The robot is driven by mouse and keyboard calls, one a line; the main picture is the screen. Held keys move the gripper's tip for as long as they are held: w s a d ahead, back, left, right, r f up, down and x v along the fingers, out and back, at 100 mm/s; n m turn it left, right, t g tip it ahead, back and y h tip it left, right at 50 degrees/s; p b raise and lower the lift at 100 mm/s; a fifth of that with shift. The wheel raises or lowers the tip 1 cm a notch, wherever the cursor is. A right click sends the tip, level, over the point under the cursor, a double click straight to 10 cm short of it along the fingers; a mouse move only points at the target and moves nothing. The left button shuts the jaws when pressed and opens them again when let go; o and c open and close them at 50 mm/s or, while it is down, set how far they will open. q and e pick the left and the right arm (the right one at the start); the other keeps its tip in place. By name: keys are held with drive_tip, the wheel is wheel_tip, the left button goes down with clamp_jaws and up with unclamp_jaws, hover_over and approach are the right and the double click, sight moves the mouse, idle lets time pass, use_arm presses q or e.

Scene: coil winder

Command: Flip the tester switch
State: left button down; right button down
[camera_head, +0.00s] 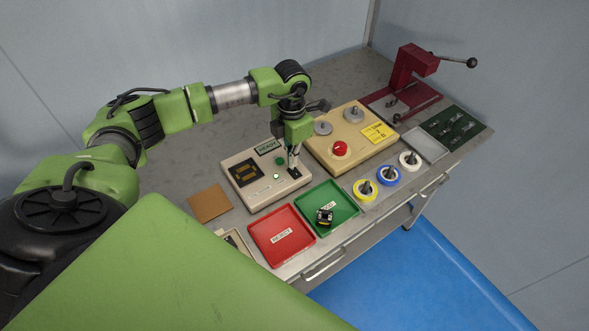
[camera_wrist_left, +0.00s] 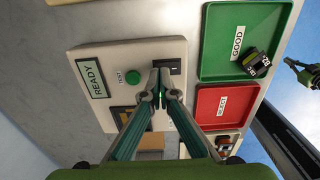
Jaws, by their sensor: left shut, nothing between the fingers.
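The tester (camera_head: 235,170) is a beige box with a dark display, a READY panel (camera_wrist_left: 94,78) and a green TEST button (camera_wrist_left: 132,77). Its switch (camera_wrist_left: 175,67) is a small black rocker with a white mark, at the tester's tray-side end. My left gripper (camera_head: 294,170) points down over that end of the tester. It is shut and empty. In the left wrist view its fingertips (camera_wrist_left: 160,88) are together just beside the switch; I cannot tell if they touch it. My right gripper is not clearly in view.
A green GOOD tray (camera_head: 341,196) holds a small black part (camera_head: 325,217). A red REJECT tray (camera_head: 270,226) is empty. A beige winder box (camera_head: 325,150) with a red knob (camera_head: 340,149) stands close right of the gripper. A brown pad (camera_head: 209,203) lies left of the tester.

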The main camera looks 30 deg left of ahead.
use_arm(q)
drive_tip(key=shift+f+b, duration=0.75)
drive_tip(key=shift+f, duration=0.25)
drive_tip(key=shift+r, duration=0.2)
drive_tip(key=shift+r+p, duration=2.2)
drive_tip(key=shift+r, duration=1.2)
drive_tip(key=shift+f, duration=0.1)
